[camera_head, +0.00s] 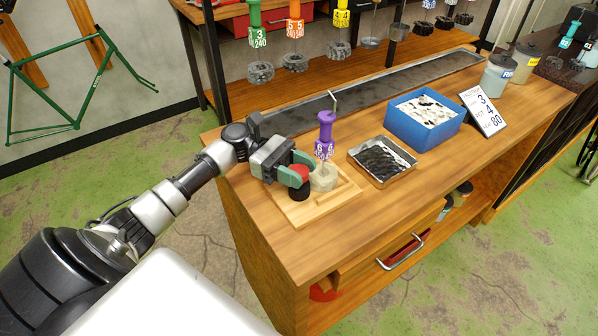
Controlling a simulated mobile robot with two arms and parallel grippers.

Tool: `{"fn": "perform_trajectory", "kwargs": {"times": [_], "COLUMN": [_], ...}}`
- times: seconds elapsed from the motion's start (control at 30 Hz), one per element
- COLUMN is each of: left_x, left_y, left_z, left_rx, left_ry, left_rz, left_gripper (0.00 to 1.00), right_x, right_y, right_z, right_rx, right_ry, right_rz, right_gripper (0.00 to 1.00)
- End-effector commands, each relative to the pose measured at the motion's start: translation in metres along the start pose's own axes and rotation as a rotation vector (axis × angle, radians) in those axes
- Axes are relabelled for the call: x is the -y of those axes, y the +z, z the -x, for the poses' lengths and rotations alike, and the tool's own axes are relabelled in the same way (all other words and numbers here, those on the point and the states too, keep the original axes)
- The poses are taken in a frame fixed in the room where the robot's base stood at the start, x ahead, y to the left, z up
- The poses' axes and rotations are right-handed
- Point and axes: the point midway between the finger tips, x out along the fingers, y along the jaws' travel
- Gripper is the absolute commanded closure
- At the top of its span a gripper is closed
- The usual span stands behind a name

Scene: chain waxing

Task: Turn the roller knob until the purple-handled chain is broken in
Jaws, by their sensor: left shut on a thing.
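The purple-handled chain (325,135) stands upright near the front left of the bench, with its handle on top. Its pale, waxy chain coil (323,178) sits low on a wooden roller board (335,203). The roller knob (299,193), black with a red part above it, is at the board's left side, just left of the coil. My left gripper (297,175), with green fingers, reaches in from the left and is shut on the knob. The fingers partly hide the knob. My right gripper is not in view.
A metal tray of dark chain (382,160) sits right of the board, with a blue box of white pieces (424,115) behind it. A number card (483,110) and jars (497,72) stand further right. A long dark trough (390,88) runs behind. The bench front (400,215) is clear.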

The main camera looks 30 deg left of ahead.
Motion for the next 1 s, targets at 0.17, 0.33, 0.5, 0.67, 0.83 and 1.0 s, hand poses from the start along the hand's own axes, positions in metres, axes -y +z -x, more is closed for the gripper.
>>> {"fn": "perform_trajectory", "kwargs": {"times": [0.17, 0.33, 0.5, 0.67, 0.83, 1.0], "left_x": [-0.002, -0.002, -0.001, -0.001, 0.000, 0.000], "left_y": [0.001, 0.000, -0.003, -0.004, -0.002, -0.001], "left_z": [0.000, 0.000, 0.000, 0.000, 0.000, 0.000], "left_rx": [0.002, -0.001, -0.003, -0.004, -0.003, -0.001], "left_ry": [-0.168, -0.322, -0.452, -0.546, -0.610, -0.644], "left_rz": [-0.003, -0.003, -0.005, -0.004, -0.003, -0.001], "left_gripper": [0.80, 0.80, 0.80, 0.80, 0.80, 0.80], "right_x": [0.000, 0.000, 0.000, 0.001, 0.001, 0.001], "right_y": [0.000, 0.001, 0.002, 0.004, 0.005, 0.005], "right_z": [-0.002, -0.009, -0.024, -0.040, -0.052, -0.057], "right_rx": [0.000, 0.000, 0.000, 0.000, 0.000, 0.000], "right_ry": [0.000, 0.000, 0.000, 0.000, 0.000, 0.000], "right_rz": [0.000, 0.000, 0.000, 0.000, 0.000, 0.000], "right_gripper": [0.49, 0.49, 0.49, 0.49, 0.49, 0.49]}}
